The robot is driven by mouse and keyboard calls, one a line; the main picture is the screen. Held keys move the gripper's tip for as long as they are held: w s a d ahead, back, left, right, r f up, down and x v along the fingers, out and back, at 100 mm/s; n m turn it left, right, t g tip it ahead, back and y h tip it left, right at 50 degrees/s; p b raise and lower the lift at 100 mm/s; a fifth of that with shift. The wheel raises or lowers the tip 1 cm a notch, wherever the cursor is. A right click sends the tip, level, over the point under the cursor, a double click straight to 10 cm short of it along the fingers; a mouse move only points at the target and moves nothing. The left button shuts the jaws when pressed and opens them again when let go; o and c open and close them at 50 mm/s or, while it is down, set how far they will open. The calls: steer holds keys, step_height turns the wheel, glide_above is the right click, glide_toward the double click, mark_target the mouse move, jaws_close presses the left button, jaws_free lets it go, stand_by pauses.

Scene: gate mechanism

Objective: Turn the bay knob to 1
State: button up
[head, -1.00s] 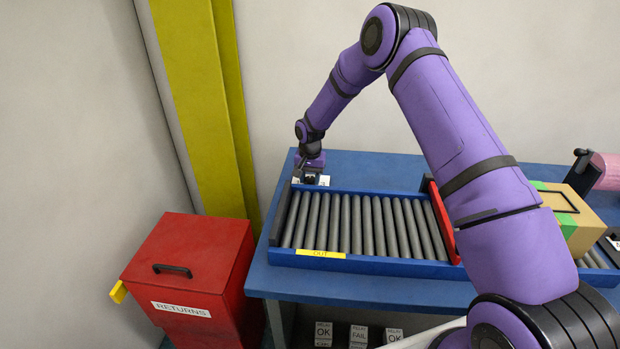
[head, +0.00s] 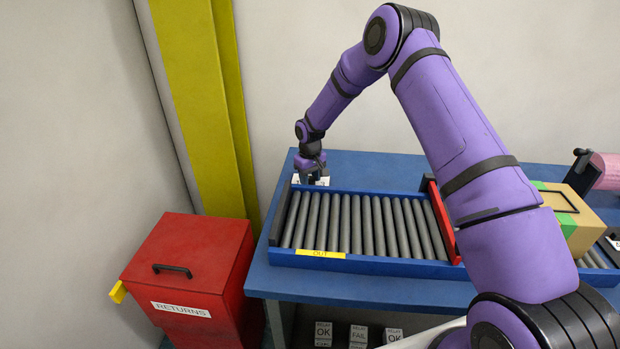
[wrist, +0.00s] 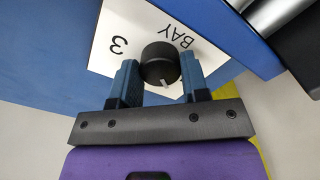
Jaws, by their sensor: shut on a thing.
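The bay knob (wrist: 158,58) is a black round knob on a white plate (wrist: 105,45) in the wrist view. The plate reads "BAY" and "3"; other markings are hidden or out of frame. A pale pointer line on the knob points toward the bottom of the wrist picture, toward my gripper's body. My gripper (wrist: 160,68) has one blue finger on each side of the knob and is shut on it. In the head view my gripper (head: 312,178) is at the far left of the blue table, and it hides the knob there.
A roller conveyor (head: 365,224) with blue rails and an "OUT" label lies just in front of my gripper. A red "RETURNS" bin (head: 190,262) stands at left. A cardboard box (head: 572,215) is at right. Bare blue table (head: 385,168) lies behind the conveyor.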

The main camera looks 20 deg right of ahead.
mark_target(310, 179)
steer(key=shift+n, duration=0.5)
stand_by(0.3)
steer(key=o, duration=0.9)
steer(key=shift+r, duration=0.1)
step_height(310, 179, up, 11)
steer(key=shift+f, duration=0.2)
